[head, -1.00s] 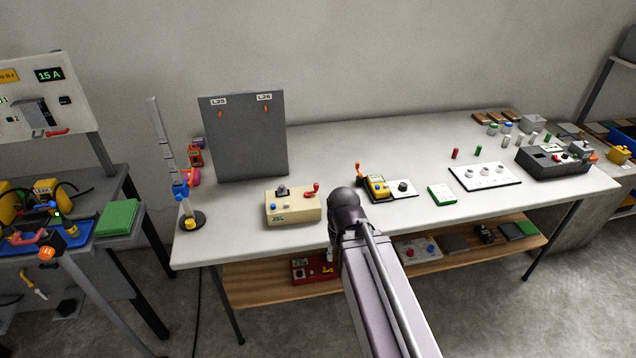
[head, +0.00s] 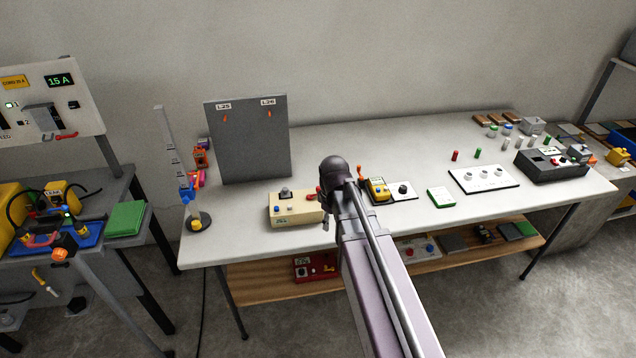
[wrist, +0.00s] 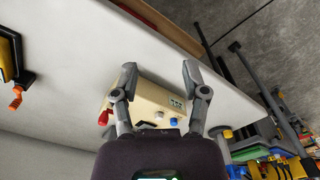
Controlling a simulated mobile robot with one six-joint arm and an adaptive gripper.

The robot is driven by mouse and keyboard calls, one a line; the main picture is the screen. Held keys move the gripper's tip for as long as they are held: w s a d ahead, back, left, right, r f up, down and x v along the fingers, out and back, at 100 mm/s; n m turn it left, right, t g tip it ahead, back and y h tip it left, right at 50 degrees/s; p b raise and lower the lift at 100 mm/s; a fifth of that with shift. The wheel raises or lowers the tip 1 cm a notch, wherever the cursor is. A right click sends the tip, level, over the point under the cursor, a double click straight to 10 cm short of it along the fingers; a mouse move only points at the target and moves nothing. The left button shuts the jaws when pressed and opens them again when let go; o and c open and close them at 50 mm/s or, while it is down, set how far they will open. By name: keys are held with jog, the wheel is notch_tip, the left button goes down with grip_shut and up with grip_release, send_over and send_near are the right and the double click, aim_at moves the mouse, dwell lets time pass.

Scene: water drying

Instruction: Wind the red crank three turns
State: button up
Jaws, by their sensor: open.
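A beige box (head: 295,209) stands near the front edge of the table, left of my arm. Its red crank (head: 313,193) shows at the box's right end, partly hidden by my arm. In the wrist view, the box (wrist: 150,100) lies beyond my fingers, with a blue knob (wrist: 174,122) on its face. The red crank (wrist: 104,117) is beside the left finger, outside the gap between the fingers. My gripper (wrist: 158,72) is open and empty, with its fingers spread across the view of the box. I cannot tell whether a finger touches the box.
A grey upright board (head: 248,140) stands behind the box. A yellow device (head: 377,190) sits close right of my arm. A wooden shelf (head: 275,288) runs below the tabletop.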

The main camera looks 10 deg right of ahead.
aim_at(318, 187)
jog(key=w+r+n+p, duration=0.4)
jog(key=w+n, duration=0.4)
jog(key=w, duration=0.1)
jog(key=w+r+n+p, duration=0.4)
jog(key=w+n, duration=0.4)
jog(key=w, duration=0.2)
jog(key=shift+w+r+p, duration=0.3)
jog(key=shift+r, duration=0.35)
jog(key=shift+f, duration=0.2)
notch_tip(318, 187, down, 13)
jog(key=b, duration=1.3)
jog(key=shift+f+b, duration=0.2)
jog(key=shift+b, duration=0.2)
